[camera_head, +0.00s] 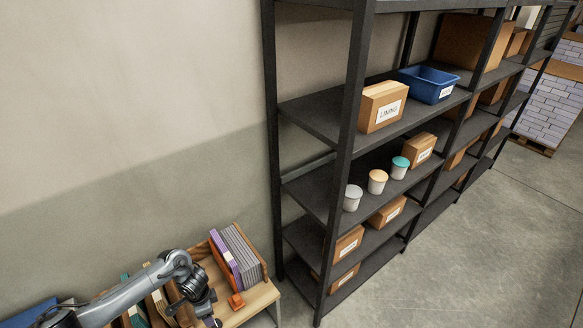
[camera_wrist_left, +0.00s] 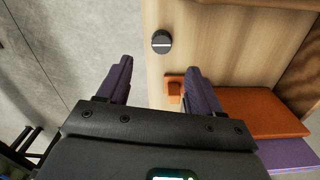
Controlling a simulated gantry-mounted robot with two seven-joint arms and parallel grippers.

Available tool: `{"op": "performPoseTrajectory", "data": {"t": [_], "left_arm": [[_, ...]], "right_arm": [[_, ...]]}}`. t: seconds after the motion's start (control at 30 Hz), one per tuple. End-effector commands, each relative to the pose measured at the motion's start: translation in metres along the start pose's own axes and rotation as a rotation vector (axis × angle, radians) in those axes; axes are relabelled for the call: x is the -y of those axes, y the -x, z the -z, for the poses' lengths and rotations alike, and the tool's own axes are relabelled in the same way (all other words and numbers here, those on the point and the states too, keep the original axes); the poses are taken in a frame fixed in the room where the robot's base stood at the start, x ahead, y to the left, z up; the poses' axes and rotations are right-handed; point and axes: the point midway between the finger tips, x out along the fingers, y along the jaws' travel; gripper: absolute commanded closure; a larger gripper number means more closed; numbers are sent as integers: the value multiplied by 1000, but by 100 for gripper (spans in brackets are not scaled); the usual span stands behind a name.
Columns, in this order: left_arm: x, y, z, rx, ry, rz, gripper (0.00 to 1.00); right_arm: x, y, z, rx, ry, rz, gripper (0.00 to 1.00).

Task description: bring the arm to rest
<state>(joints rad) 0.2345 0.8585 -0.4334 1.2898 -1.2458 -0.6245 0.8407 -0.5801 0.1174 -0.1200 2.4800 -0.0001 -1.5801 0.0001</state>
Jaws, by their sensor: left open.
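My left arm comes in from the lower left in the head view, with its dark left gripper (camera_head: 203,306) over a wooden desk top (camera_head: 255,297). In the left wrist view the gripper (camera_wrist_left: 158,66) shows two purple-dark fingers spread apart with nothing between them. A small orange object (camera_head: 236,301) lies on the wood beside the gripper. It also shows in the left wrist view (camera_wrist_left: 174,88), partly hidden by the right-hand finger. A round black disc with a white line (camera_wrist_left: 161,42) lies on the wood beyond the fingertips. My right gripper is not in view.
Orange and purple books (camera_head: 222,258) and grey volumes (camera_head: 241,253) stand at the desk's back. More upright books sit near my arm. A black shelf rack (camera_head: 318,118) with boxes, a blue bin (camera_head: 428,84) and lidded tubs stands right. Floor (camera_head: 480,250) is clear.

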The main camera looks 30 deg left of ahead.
Motion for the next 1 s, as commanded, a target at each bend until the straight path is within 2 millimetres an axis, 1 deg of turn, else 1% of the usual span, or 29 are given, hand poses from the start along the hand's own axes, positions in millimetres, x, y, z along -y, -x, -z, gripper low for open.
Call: {"op": "performPoseTrajectory", "data": {"t": [0.07, 0.17, 0.2, 0.27, 0.3, 0.37, 0.4, 0.47, 0.5, 0.57, 0.6, 0.67, 0.7, 0.77, 0.8, 0.9, 1.0], "left_arm": [[-14, -8, -11, 21, -3, -25, 35], [-49, -25, -24, 44, -7, -82, 35], [-69, -33, -28, 51, -11, -114, 35], [-106, -42, -30, 47, -23, -167, 35], [-134, -45, -28, 32, -29, -202, 35], [-178, -48, -19, -8, -32, -248, 35], [-208, -46, -9, -44, -25, -269, 35], [-251, -37, 8, -108, -10, -286, 35], [-277, -27, 22, -157, 5, -286, 35], [-310, -3, 46, -239, 40, -271, 35], [-326, 18, 60, -293, 75, -248, 35], [-336, 53, 79, -360, 141, -198, 35], [-336, 77, 87, -393, 189, -160, 35], [-328, 113, 93, -427, 267, -102, 35], [-319, 137, 94, -440, 318, -64, 35], [-293, 189, 86, -447, 429, 17, 35], [-269, 229, 75, -441, 492, 73, 35]], "right_arm": [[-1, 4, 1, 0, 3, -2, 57], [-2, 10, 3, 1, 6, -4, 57], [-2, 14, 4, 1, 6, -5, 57], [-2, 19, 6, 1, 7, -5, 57], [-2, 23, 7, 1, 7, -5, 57], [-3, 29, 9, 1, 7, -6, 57], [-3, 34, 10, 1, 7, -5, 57], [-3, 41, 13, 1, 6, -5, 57], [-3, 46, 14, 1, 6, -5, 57], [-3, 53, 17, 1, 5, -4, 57], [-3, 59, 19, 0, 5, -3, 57], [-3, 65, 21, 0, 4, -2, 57], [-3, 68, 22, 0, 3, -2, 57], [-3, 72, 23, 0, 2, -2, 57], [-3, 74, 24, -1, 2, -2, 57], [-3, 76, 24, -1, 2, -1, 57], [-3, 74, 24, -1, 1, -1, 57]]}}
